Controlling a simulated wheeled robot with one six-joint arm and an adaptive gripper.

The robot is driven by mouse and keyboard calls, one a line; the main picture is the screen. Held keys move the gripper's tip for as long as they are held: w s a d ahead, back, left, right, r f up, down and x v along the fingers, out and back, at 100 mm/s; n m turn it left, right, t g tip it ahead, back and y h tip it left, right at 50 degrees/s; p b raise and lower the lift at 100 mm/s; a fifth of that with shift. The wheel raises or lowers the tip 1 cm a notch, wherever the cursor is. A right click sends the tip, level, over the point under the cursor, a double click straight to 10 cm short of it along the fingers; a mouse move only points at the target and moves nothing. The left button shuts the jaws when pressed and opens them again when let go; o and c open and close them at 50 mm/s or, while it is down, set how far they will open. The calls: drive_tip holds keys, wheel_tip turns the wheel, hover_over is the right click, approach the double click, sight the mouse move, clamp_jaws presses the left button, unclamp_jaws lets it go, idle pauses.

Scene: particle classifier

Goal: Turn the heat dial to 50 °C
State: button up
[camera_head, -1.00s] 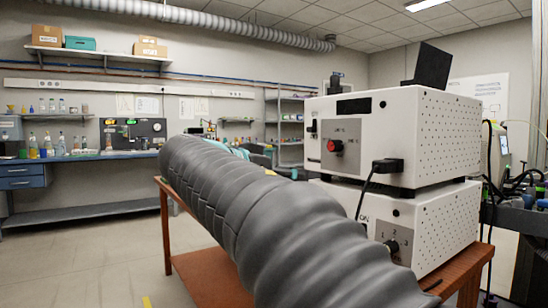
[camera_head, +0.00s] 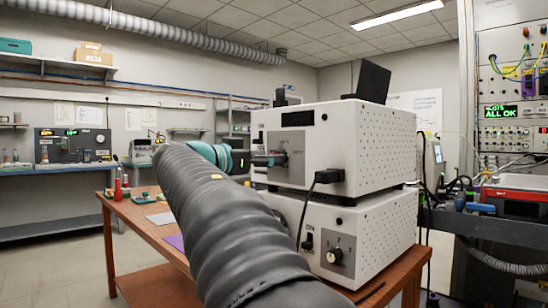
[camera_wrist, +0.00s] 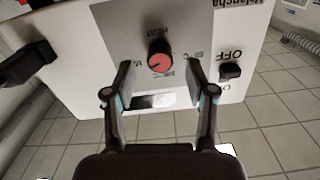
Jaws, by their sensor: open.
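The heat dial (camera_wrist: 159,60) is a round knob with a red face and black rim, on a grey panel of the white upper box (camera_head: 350,140). In the wrist view the panel is upside down, with "HEAT" and °C marks around the knob. Its pointer is too small to read. My gripper (camera_wrist: 160,76) is open, one finger on each side of the dial with gaps, and appears not to touch it. In the head view my gripper (camera_head: 272,160) is at the panel and hides the dial.
The lower white box (camera_head: 375,235) has a black selector knob (camera_head: 334,256) and an ON switch. A black plug and cable (camera_head: 328,176) stick out beside the panel. An OFF switch (camera_wrist: 230,71) is near the dial. The wooden table (camera_head: 140,225) holds small tools at left.

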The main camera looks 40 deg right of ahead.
drive_tip(key=shift+w+d, duration=0.1)
drive_tip(key=shift+d, duration=1.35)
clamp_jaws()
